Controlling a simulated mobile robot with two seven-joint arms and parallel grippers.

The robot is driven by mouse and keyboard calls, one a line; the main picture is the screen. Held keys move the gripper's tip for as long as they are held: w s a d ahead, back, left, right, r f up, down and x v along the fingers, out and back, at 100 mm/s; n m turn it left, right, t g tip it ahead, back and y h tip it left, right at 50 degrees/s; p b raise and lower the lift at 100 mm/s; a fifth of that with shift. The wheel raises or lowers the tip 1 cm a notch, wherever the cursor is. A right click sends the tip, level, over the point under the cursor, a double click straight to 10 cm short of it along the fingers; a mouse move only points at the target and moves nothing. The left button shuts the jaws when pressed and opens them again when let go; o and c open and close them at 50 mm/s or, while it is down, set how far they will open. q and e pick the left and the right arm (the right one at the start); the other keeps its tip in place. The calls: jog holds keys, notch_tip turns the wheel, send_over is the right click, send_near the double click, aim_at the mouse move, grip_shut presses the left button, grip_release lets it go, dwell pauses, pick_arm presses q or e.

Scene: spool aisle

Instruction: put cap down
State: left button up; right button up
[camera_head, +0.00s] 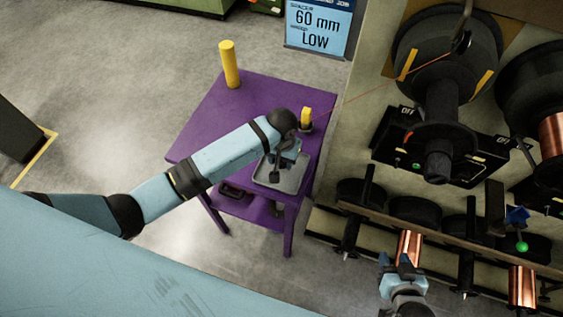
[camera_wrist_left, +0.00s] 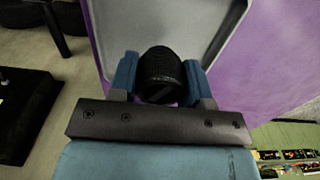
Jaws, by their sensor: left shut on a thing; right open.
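My left gripper (camera_head: 280,160) is over the grey tray (camera_head: 292,181) on the purple table (camera_head: 205,125). In the left wrist view, the left gripper (camera_wrist_left: 160,75) is shut on a black ribbed cap (camera_wrist_left: 161,72), with a blue finger on each side of it. The tray (camera_wrist_left: 205,25) lies beyond the cap in that view; whether the cap touches it I cannot tell. My right gripper (camera_head: 400,268) is open at the lower right, close to a copper spool (camera_head: 410,246); its fingertips are small in the picture.
A yellow cylinder (camera_head: 229,64) stands at the table's back edge. A small yellow-topped object (camera_head: 306,116) stands near its right edge. A rack of black and copper spools (camera_head: 522,287) fills the right side. A blue sign (camera_head: 318,25) reads "60 mm LOW". The table's left part is clear.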

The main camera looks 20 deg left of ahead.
aim_at(281, 164)
pick_arm(q)
jog(key=shift+f, duration=1.4)
jog(key=o, duration=1.2)
jog(key=shift+f, duration=0.1)
notch_tip(281, 164, up, 12)
jog(key=shift+r+b, duration=0.15)
jog(key=shift+b, duration=0.55)
